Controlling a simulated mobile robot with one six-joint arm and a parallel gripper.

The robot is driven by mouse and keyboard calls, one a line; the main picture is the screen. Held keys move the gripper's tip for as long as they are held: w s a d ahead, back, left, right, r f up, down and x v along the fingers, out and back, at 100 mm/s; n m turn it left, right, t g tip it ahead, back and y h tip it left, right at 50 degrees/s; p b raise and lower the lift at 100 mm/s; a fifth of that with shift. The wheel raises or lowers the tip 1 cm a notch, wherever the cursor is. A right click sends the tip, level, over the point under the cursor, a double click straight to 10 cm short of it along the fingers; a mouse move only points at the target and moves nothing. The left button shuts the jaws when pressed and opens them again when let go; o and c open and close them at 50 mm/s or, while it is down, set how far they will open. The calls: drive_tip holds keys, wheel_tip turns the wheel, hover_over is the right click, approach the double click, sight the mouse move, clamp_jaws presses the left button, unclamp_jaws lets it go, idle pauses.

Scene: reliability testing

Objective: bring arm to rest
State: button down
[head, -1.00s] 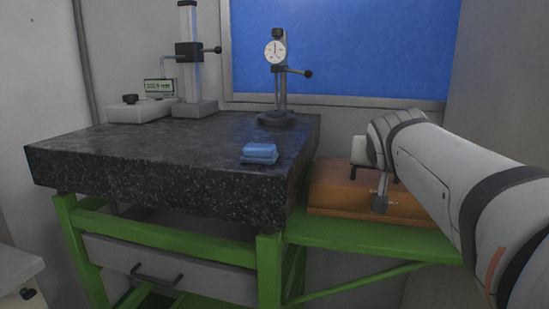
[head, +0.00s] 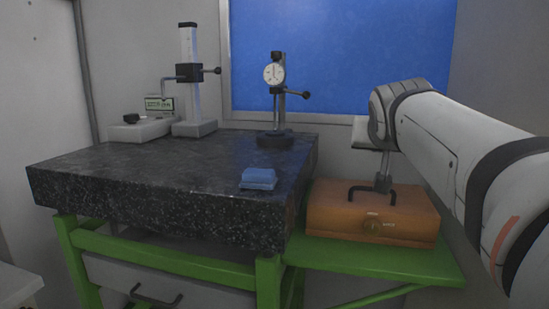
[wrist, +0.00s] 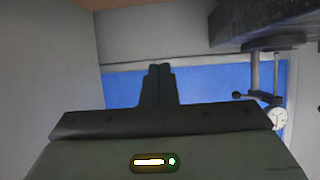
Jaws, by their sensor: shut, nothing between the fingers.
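My arm (head: 455,150) reaches in from the right edge of the head view, with its wrist end in front of the blue panel and above the wooden box. In the wrist view my gripper (wrist: 160,68) is shut, its two dark fingers together with nothing between them. The fingers show against the blue panel. The wrist picture appears upside down.
A black granite plate (head: 150,195) on a green frame (head: 170,250) carries a blue folded cloth (head: 258,179), a dial gauge stand (head: 276,140) and a height gauge (head: 190,90). An orange-brown wooden box (head: 340,222) sits on the green side shelf (head: 370,262). The shelf's front strip is bare.

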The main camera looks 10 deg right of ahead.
drive_tip(key=s+a+f+n+g+y+p, duration=0.2)
drive_tip(key=s+a+f+g+p, duration=0.2)
drive_tip(key=s+p, duration=0.5)
drive_tip(key=s+a+f+n+g+y+p, duration=0.2)
drive_tip(key=s+a+f+g+p, duration=0.3)
drive_tip(key=s+a+f+p, duration=0.4)
drive_tip(key=shift+s+a+f+n+y+p, duration=0.15)
drive_tip(key=shift+a+f+n+y+p, duration=0.1)
drive_tip(key=shift+n+y+p, duration=0.35)
drive_tip(key=shift+r, duration=0.1)
